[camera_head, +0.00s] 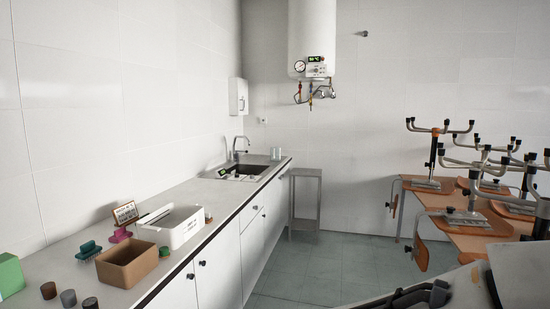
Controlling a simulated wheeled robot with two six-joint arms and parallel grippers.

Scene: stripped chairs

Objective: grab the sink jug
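A small pale grey, upright vessel (276,153) stands at the far right end of the counter, just beyond the sink; it may be the jug, but it is too small to make out a handle or spout. The sink (262,164) is set into the far part of the counter, with a curved tap (237,148) behind it. Small dark and green items (238,175) lie at its front edge, not clear in detail.
The long counter (185,193) holds a brown box (127,269), a white bin (176,227), a green brush (88,250) and several small cups nearer me. A metal stand (305,200) is past the counter's end. Stripped chairs on tables crowd the right. The middle floor (335,265) is clear.

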